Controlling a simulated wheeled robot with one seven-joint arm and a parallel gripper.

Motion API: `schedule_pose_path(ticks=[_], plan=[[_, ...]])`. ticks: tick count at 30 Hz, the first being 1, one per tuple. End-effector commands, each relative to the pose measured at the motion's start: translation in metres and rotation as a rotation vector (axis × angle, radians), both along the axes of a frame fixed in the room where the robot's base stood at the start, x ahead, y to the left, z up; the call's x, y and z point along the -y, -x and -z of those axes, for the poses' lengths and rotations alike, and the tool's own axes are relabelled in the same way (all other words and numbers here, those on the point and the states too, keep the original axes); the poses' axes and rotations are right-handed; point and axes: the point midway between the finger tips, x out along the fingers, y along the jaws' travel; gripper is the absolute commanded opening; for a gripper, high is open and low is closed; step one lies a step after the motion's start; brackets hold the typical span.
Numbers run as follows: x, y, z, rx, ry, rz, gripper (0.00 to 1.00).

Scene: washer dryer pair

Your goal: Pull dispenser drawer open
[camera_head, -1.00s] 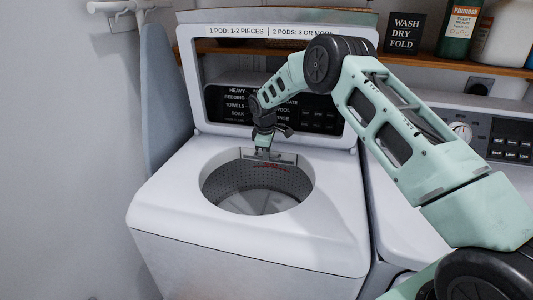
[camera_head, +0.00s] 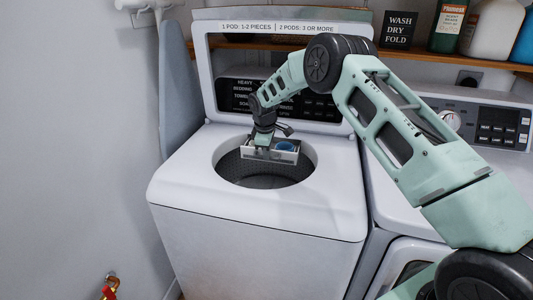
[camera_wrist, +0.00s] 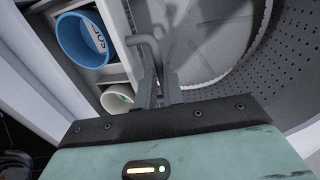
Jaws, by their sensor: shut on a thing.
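The dispenser drawer (camera_head: 283,157) stands out from the back rim of the open top-load washer (camera_head: 240,212), over the tub opening. It holds a round blue cup (camera_head: 285,147), which shows larger in the wrist view (camera_wrist: 82,40). A white cup (camera_wrist: 117,99) sits in the compartment beside it. My gripper (camera_head: 263,148) is at the drawer's front, left of the blue cup. In the wrist view my gripper (camera_wrist: 160,92) is shut on the drawer's grey bar handle (camera_wrist: 145,45). The exact contact is partly hidden by the fingers.
The washer lid (camera_head: 290,27) stands upright behind the drawer, and my arm crosses in front of it. The perforated tub (camera_head: 262,179) below is empty. A dryer (camera_head: 460,155) adjoins at right, with a bottle shelf (camera_head: 440,61) above. An ironing board (camera_head: 180,85) leans at left.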

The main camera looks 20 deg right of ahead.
Motion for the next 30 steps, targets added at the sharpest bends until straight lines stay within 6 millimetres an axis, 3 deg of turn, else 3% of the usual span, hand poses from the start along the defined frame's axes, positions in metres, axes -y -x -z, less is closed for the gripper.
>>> schedule_pose_path(ticks=[5, 6, 17, 23, 30], plan=[[0.0, 0.0, 0.0, 0.001, 0.0, 0.0, 0.0], [0.0, 0.0, 0.0, 0.001, 0.0, 0.0, 0.19], [0.0, 0.0, -0.004, 0.002, 0.0, 0.0, 0.19], [-0.004, 0.004, -0.032, 0.005, 0.0, -0.001, 0.19], [-0.01, 0.012, -0.088, 0.006, 0.0, -0.002, 0.19]])
